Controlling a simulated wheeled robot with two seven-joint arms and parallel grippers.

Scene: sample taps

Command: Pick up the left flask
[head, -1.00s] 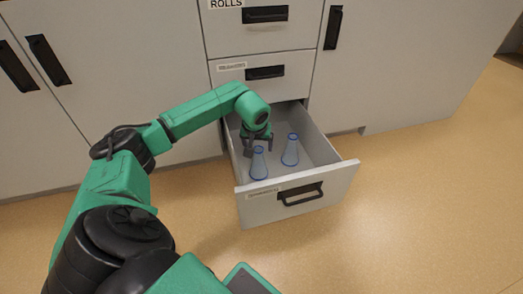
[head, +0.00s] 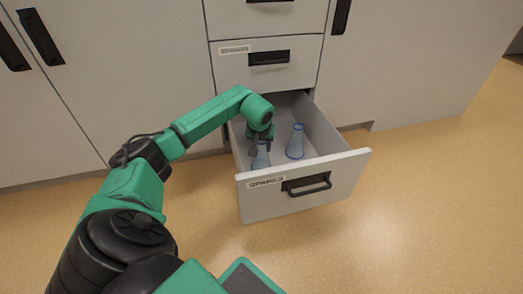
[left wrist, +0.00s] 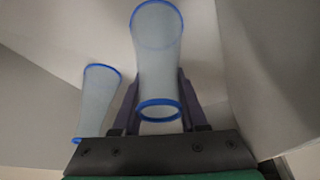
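The left flask (head: 261,158), clear with blue edges, stands upright in the open drawer; my left gripper hides its upper part in the head view. My left gripper (head: 260,147) points down at it. In the left wrist view, this flask (left wrist: 158,60) lies between the two dark fingers (left wrist: 158,95), one on each side. The fingers look spread, with a gap beside the rim; contact is hard to judge. The right flask (head: 296,143) stands to its right, apart from the gripper. It also shows at the left of the left wrist view (left wrist: 98,100). My right gripper is not in view.
The pulled-out grey drawer (head: 340,167) has walls around both flasks and a black handle (head: 307,184) in front. Shut drawers (head: 302,78) and cabinet doors (head: 110,60) rise behind. The tan floor (head: 400,220) is clear.

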